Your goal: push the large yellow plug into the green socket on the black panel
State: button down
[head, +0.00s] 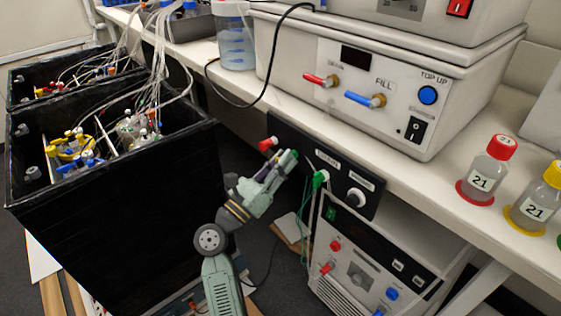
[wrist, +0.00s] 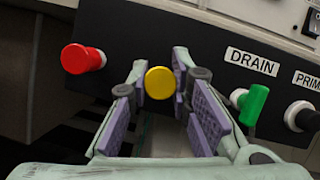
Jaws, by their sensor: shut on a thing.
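The large yellow plug (wrist: 160,84) shows in the wrist view as a round yellow end between my fingertips, in front of the black panel (wrist: 205,62). My gripper (wrist: 161,76) is shut on it, one purple-padded finger on each side. In the head view my gripper (head: 286,163) is at the panel's face, and the yellow plug cannot be made out there. A green fitting (wrist: 254,104) with a pale collar is right of my gripper, below the DRAIN label; it also shows in the head view (head: 320,178). I cannot tell a green socket behind the plug, or how deep the plug sits.
A red fitting (wrist: 84,59) is on the panel left of my gripper. A dark knob (wrist: 300,116) is right of the green fitting. Black bins (head: 100,225) with tubing stand left of my arm. A white-fronted instrument (head: 365,270) stands below the panel, with thin green wires beside it.

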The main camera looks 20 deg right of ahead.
jog(key=shift+w+d, duration=0.1)
jog(key=shift+d, duration=0.25)
jog(key=c, duration=1.4)
grip_release()
jog(key=v, duration=1.2)
jog(key=shift+r, duration=0.1)
